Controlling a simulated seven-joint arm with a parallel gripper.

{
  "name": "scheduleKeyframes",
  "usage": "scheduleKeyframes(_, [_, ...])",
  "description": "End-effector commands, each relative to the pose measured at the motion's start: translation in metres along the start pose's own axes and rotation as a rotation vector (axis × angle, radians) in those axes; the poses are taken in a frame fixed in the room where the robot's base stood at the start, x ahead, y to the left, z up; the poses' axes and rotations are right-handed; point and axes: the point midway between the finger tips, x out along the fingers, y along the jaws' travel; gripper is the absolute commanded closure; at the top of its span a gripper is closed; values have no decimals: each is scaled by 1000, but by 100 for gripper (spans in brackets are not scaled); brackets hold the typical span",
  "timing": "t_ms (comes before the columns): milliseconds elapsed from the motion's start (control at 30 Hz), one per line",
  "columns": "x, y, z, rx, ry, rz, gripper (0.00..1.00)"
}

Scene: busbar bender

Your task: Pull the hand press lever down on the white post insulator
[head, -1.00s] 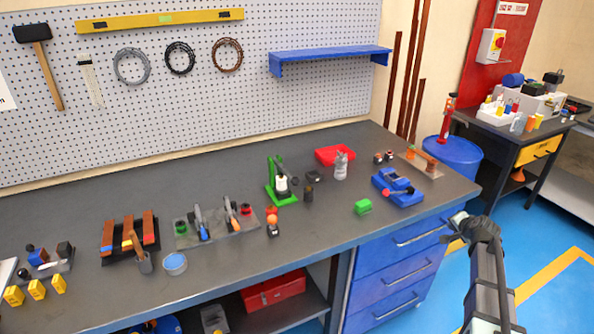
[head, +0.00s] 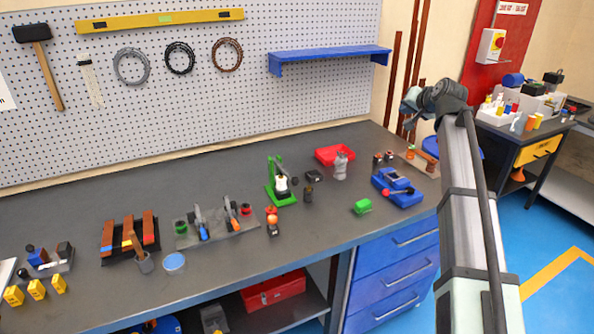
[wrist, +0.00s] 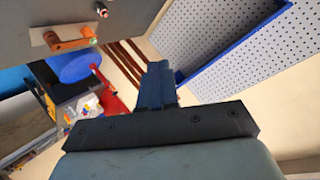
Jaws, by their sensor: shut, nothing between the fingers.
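The green hand press (head: 277,182) stands on the bench, right of its middle. The white post insulator (head: 282,186) is in the press, with a dark part above it. The lever is too small to tell apart from the green frame. My gripper (head: 408,104) is in the air above the right end of the bench, far to the right of the press and higher than it. In the wrist view its fingers (wrist: 154,85) are together and hold nothing. The press does not show in the wrist view.
A blue shelf (head: 330,61) juts from the pegboard above.

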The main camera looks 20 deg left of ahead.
Motion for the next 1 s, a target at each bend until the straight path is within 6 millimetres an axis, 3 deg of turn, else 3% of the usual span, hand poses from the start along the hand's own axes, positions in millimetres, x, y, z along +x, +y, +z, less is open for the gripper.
scheduleKeyframes(33, [2, -27, 15, -57, -52, -4, 100])
scheduleKeyframes(200, [2, -93, 71, -246, -229, 6, 100])
scheduleKeyframes(500, [-21, -183, 173, -574, -537, 29, 100])
scheduleKeyframes(700, [-44, -218, 221, -732, -690, 45, 100])
scheduleKeyframes(1000, [-54, -230, 245, -807, -766, 54, 100])
